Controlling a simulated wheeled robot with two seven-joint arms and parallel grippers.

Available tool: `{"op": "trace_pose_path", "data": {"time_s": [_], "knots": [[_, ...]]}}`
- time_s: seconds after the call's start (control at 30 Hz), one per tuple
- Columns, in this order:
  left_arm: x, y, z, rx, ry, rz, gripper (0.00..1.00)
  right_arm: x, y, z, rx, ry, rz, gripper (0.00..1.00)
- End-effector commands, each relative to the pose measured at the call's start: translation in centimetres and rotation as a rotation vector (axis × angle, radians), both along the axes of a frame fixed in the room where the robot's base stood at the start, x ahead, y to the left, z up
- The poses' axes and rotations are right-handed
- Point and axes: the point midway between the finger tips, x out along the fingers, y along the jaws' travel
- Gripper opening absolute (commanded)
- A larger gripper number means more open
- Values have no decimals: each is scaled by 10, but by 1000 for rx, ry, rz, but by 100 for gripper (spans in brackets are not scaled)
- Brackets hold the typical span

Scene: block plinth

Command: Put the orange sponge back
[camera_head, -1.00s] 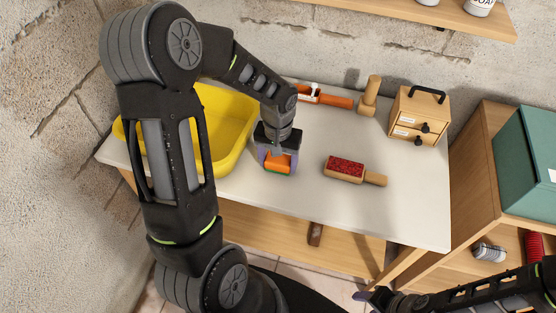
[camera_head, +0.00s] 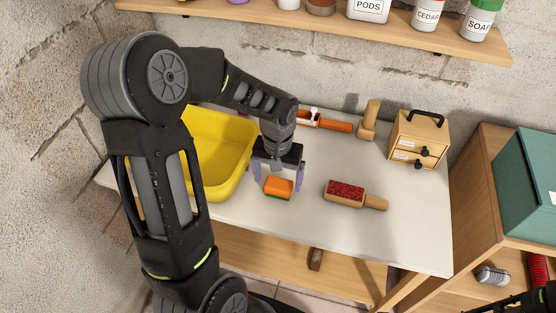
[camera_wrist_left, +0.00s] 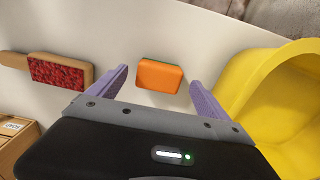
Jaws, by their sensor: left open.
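In the left wrist view the sponge lies between and beyond the open fingertips (camera_wrist_left: 160,80), with clear gaps on both sides. My right gripper is not in view; only a dark bit of my right arm shows at the lower right corner.
The yellow basin (camera_head: 221,140) stands left of the sponge. A red-bristled brush (camera_head: 345,193) lies to its right. Behind are an orange-handled tool (camera_head: 330,123), a wooden peg-like object (camera_head: 369,118) and a small drawer box (camera_head: 418,139). A shelf (camera_head: 320,23) with containers hangs above.

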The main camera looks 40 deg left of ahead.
Motion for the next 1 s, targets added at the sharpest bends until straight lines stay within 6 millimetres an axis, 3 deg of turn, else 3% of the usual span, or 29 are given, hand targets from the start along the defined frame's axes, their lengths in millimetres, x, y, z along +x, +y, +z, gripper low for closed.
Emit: {"op": "trace_pose_path", "data": {"time_s": [0.2, 0.4, 1.0], "knots": [[2, 0, 48, 1, -6, -1, 89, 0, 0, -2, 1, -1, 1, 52], [1, 0, 77, 1, -2, 0, 89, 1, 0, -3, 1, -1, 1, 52], [0, -1, 84, 0, 1, -1, 89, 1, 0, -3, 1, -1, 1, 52]]}}
